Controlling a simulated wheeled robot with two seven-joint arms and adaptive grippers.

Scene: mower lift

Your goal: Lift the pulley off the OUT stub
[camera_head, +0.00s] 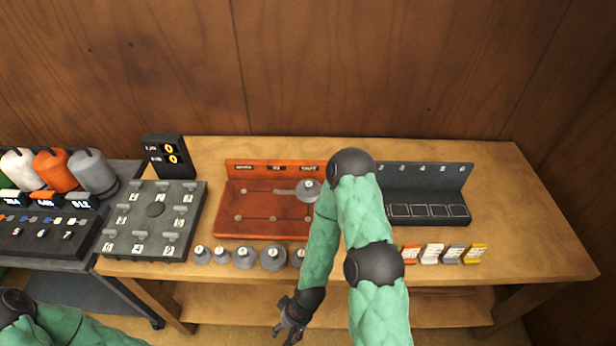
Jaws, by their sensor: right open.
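A red-orange board (262,225) lies on the table, with a raised back strip bearing small labels that are too small to read surely. A grey round pulley (307,191) sits at the board's upper right, under the rightmost label in view. My right arm hides the board's right end, next to the pulley. Short pegs and a grey bar show on the rest of the board. My right gripper (287,328) is open and empty, in front of the table's front edge, well away from the pulley. My left arm shows at the lower left; its gripper is out of frame.
Several grey pulleys (273,257) stand in a row along the table's front edge. A grey pegboard (155,210) and a black counter display (168,157) stand left. A dark numbered rack (428,210) and coloured tags (431,254) lie right. The table's right end is clear.

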